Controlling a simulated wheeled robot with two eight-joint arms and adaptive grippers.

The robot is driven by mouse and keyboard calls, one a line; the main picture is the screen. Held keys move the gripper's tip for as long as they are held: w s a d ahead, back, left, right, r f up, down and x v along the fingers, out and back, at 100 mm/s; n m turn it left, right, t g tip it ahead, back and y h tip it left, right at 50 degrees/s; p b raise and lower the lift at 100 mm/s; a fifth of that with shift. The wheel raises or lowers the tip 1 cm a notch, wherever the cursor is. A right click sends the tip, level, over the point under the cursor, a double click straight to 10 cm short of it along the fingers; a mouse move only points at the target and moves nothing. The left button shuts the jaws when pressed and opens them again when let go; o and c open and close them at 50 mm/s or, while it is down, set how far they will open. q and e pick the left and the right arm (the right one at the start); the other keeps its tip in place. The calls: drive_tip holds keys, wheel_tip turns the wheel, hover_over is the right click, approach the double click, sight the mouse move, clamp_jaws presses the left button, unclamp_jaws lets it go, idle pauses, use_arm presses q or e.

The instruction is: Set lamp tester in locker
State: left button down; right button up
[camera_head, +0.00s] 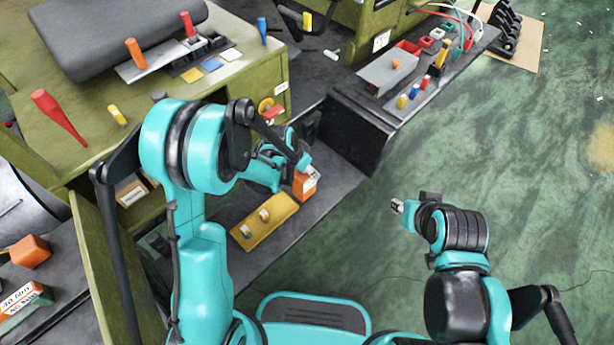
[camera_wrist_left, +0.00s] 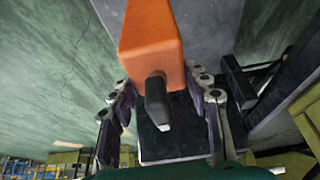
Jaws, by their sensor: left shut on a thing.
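My left gripper (camera_head: 298,172) is shut on an orange box-shaped device (camera_head: 306,184), probably the lamp tester, above a low dark grey surface. In the left wrist view the orange device (camera_wrist_left: 152,45) has a black nub on its near face, between the fingers of the left gripper (camera_wrist_left: 160,112). An olive green cabinet (camera_head: 190,185), which may be the locker, has an open door (camera_head: 103,262) and stands left of the device. My left arm hides part of its opening. My right gripper (camera_head: 397,206) is over the green floor at the right, and its fingers are too small to judge.
A yellow tray (camera_head: 284,208) with small pale parts lies below the left gripper. A black box-like bench end (camera_head: 345,128) stands just right of it. Tools lie on the cabinet top (camera_head: 95,150). The green floor (camera_head: 530,180) at right is mostly clear.

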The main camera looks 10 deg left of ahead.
use_arm(q)
wheel_tip(320, 180, down, 4)
drive_tip(key=shift+r+b, duration=0.2)
drive_tip(key=shift+b, duration=0.65)
drive_tip(key=shift+r, duration=0.15)
drive_tip(key=shift+f, duration=0.2)
drive_tip(key=c, duration=0.7)
unclamp_jaws()
drive_tip(key=shift+c, duration=0.2)
drive_tip(key=shift+r, duration=0.15)
